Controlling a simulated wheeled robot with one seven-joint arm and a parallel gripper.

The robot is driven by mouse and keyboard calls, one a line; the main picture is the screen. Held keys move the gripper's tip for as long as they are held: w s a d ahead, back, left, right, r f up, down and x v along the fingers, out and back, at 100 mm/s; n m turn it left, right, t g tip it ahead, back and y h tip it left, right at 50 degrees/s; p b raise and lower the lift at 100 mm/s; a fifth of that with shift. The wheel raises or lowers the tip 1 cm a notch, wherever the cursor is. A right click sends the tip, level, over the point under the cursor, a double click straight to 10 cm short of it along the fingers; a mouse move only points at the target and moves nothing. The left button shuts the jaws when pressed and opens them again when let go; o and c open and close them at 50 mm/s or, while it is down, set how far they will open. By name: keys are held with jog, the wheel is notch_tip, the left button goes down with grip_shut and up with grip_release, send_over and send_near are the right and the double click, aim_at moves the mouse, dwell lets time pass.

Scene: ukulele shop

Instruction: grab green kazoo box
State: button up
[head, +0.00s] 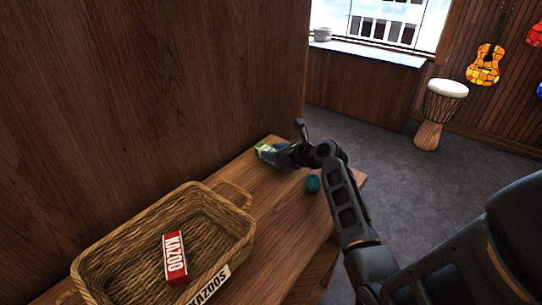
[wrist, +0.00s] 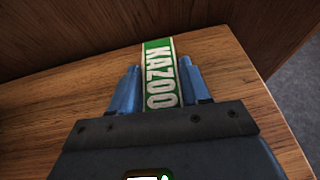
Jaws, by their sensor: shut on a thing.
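The green kazoo box (wrist: 158,70) has a white KAZOO label and lies between the two blue fingers of my gripper (wrist: 162,85) in the wrist view. My gripper is shut on it. In the head view the green box (head: 266,150) shows at the far end of the wooden table, with my gripper (head: 279,153) at its right side. The box is at or just above the table top; I cannot tell whether it touches. Its near part is hidden by my gripper.
A wicker basket (head: 122,243) holding a red kazoo box (head: 175,258) stands on the near part of the table (head: 272,217). A teal round object (head: 313,184) sits near the table's right edge. A wooden wall rises behind. A drum (head: 437,112) stands on the floor beyond.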

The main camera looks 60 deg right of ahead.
jog(key=shift+c, duration=1.4)
